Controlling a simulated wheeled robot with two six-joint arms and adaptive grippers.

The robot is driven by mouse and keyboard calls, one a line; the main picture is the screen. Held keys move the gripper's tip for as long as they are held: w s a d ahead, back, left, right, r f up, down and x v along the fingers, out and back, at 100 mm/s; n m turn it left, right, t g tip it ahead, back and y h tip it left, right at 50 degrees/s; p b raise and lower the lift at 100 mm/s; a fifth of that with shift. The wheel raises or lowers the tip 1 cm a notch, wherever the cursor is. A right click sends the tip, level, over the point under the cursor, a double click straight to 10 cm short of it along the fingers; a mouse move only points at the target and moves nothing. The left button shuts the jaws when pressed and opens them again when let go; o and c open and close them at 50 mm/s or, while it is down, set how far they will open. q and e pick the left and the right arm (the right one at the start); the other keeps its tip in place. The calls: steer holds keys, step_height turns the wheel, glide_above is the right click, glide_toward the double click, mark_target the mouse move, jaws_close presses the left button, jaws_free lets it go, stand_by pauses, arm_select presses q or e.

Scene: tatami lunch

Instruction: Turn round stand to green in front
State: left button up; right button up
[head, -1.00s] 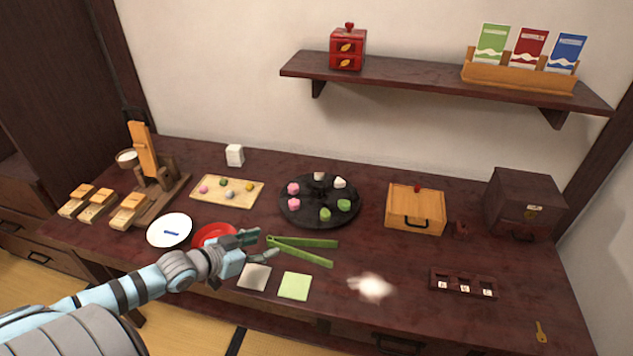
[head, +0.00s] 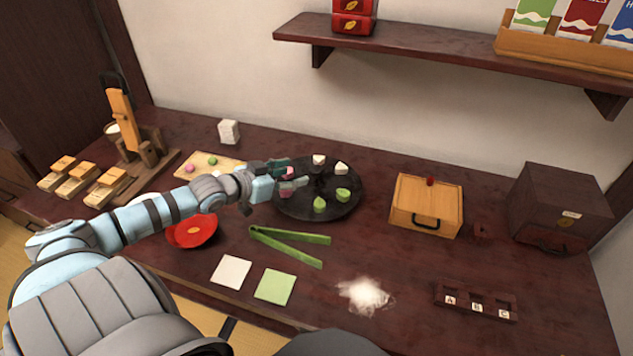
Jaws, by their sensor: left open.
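The round stand (head: 335,208) is a dark disc at the middle of the table. Green sweets (head: 343,194) sit at its front right, white sweets (head: 341,168) at its back, and pink sweets (head: 288,172) at its left. My left gripper (head: 296,178) is open at the stand's left edge, over the pink sweets and partly hiding them. I cannot tell whether it touches the stand or a sweet. My right gripper is not in view.
Green tongs (head: 290,238) lie in front of the stand. A red plate (head: 192,232), a white square (head: 231,273), a green square (head: 274,287) and white powder (head: 365,296) are nearer. A wooden box (head: 426,207) stands to the right. A shelf (head: 430,48) overhangs behind.

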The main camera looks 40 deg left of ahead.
mark_target(315, 170)
arm_select(q)
steer(key=b+x, duration=0.4)
steer(key=x, duration=0.4)
steer(key=shift+w+f, duration=0.3)
steer(key=shift+w+d+f, duration=0.1)
steer(key=shift+w+d, duration=0.05)
steer(key=shift+w, duration=0.4)
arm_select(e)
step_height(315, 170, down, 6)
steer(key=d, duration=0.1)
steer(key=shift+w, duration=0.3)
arm_select(q)
steer(key=shift+c, duration=0.2)
steer(key=c, duration=1)
jaws_close()
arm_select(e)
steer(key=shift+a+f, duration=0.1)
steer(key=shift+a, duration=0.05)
